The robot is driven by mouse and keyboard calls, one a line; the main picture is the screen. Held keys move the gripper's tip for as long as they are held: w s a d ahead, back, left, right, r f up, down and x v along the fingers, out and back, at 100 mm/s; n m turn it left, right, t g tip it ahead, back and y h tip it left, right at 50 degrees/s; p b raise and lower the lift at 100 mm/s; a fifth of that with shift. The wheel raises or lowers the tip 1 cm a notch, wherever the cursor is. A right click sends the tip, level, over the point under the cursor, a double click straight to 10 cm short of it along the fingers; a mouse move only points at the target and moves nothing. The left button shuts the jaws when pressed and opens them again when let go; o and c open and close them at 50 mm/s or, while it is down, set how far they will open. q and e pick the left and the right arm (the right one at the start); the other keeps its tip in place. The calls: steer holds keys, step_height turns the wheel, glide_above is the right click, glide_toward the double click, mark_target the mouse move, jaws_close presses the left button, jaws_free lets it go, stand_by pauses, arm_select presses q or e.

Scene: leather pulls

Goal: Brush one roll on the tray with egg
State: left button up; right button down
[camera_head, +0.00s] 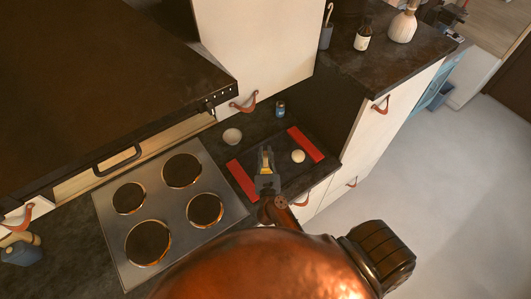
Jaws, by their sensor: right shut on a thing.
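One pale round roll (298,156) lies on the dark tray (304,143), which has red ends, on the counter right of the stove. My right gripper (266,154) is over the left part of the tray, left of the roll and apart from it. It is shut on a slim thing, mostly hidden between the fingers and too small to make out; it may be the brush. A small pale bowl (232,136) stands behind the tray at its left; its contents cannot be made out. My left gripper is not in view.
A stove (168,207) with several round plates lies left of the tray. A small dark jar (280,108) stands behind the tray. A higher counter (385,62) with a bottle (364,35) and a pale vase (403,25) rises at the right. Cabinets overhang at the upper left.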

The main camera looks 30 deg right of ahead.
steer(key=shift+s+a, duration=0.1)
steer(key=shift+s, duration=0.15)
steer(key=shift+s+a, duration=0.15)
steer(key=shift+s, duration=0.1)
stand_by(0.4)
step_height(320, 180, up, 6)
steer(key=p, duration=0.6)
stand_by(0.4)
